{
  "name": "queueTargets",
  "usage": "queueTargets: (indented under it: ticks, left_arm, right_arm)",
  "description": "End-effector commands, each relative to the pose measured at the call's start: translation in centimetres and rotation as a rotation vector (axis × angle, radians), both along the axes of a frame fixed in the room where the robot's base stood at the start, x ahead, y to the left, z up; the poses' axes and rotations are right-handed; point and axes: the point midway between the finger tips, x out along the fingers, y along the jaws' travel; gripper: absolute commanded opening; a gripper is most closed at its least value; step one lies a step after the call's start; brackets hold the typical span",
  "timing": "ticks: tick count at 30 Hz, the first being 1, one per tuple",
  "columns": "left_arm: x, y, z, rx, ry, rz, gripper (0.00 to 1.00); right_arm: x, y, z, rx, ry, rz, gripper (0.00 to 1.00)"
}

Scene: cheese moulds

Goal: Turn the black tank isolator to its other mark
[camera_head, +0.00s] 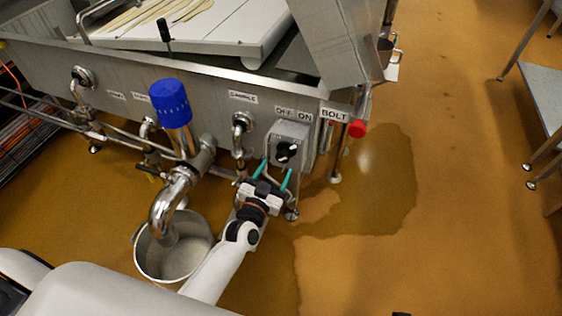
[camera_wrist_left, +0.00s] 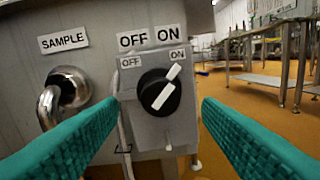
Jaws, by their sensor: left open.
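The black tank isolator (camera_head: 287,151) is a round knob on a grey box (camera_head: 290,132) at the tank's front right corner. It is close in the left wrist view (camera_wrist_left: 151,91), where its white bar tilts up to the right, the upper end towards the ON mark (camera_wrist_left: 177,55). The OFF mark (camera_wrist_left: 131,62) is to the upper left. My left gripper (camera_head: 275,172) is open, its teal fingers pointing at the box just below and in front of the knob. In the wrist view the fingers (camera_wrist_left: 158,120) stand either side of the knob, apart from it.
A sample outlet pipe (camera_wrist_left: 62,98) is left of the box. A blue-capped valve (camera_head: 172,104) and a steel bucket (camera_head: 171,258) stand further left. A red knob (camera_head: 357,129) juts out right of the BOLT label (camera_head: 334,115). The floor to the right is open and partly wet.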

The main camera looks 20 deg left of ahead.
Motion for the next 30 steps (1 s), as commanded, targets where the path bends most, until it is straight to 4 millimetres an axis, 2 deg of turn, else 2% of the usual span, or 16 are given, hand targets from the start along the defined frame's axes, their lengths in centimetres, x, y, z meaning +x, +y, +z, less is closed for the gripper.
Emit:
queueTargets:
  ticks: [3,9,20,23,28,30]
  left_arm:
    - [2.3,-0.2,-0.1,0.0,-0.002,0.0,0.59]
    - [4.5,-0.4,-0.2,-0.001,0.001,-0.001,0.59]
    - [5.1,-0.4,-0.1,0.0,0.002,-0.001,0.59]
    - [5.1,-0.4,-0.1,0.0,0.002,-0.001,0.46]
    - [5.1,-0.4,-0.1,0.0,0.002,-0.001,0.18]
    - [5.1,-0.4,-0.1,0.0,0.002,-0.001,0.15]
  right_arm:
    - [0.1,0.0,1.2,0.0,-0.009,-0.001,0.36]
    - [0.1,-0.1,2.9,0.001,-0.017,-0.003,0.36]
    - [0.1,-0.1,3.5,0.001,-0.018,-0.003,0.36]
    - [0.1,-0.1,3.5,0.0,-0.018,-0.003,0.36]
    - [0.1,-0.1,3.5,0.0,-0.018,-0.003,0.36]
    - [0.1,-0.1,3.5,0.0,-0.018,-0.004,0.36]
